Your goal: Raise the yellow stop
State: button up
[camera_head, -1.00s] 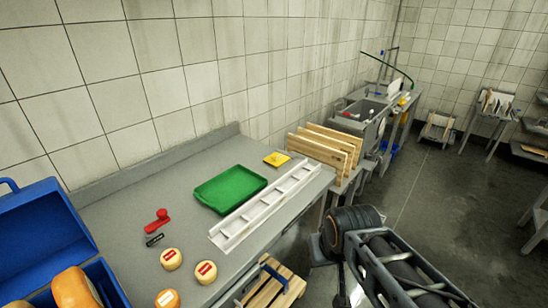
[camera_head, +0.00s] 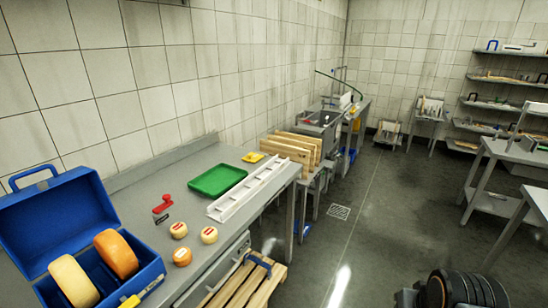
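A small flat yellow piece (camera_head: 254,157) lies on the grey counter, behind the far end of a white slotted rail (camera_head: 250,190). I cannot tell for sure whether it is the yellow stop. Another bit of yellow (camera_head: 130,301) shows at the bottom edge, by the front of the blue box; it is cut off and unclear. My gripper is not in view. Only a dark ribbed part (camera_head: 465,290), likely of my arm, shows at the bottom right, well away from the counter.
On the counter are a green tray (camera_head: 217,180), a red-handled tool (camera_head: 162,204), and three small cheeses (camera_head: 209,235). An open blue box (camera_head: 75,245) holds two larger wheels (camera_head: 116,254). Wooden boards (camera_head: 295,148) stand beyond the counter; a pallet (camera_head: 245,285) is in front. The right floor is largely clear.

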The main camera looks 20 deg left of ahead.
aim_at(252, 158)
jog(key=z, duration=0.2)
jog(key=i, duration=2.65)
jog(key=u, duration=1.4)
jog(key=i, duration=0.85)
jog(key=u, duration=1.15)
jog(key=i, duration=0.2)
jog(key=u, duration=0.15)
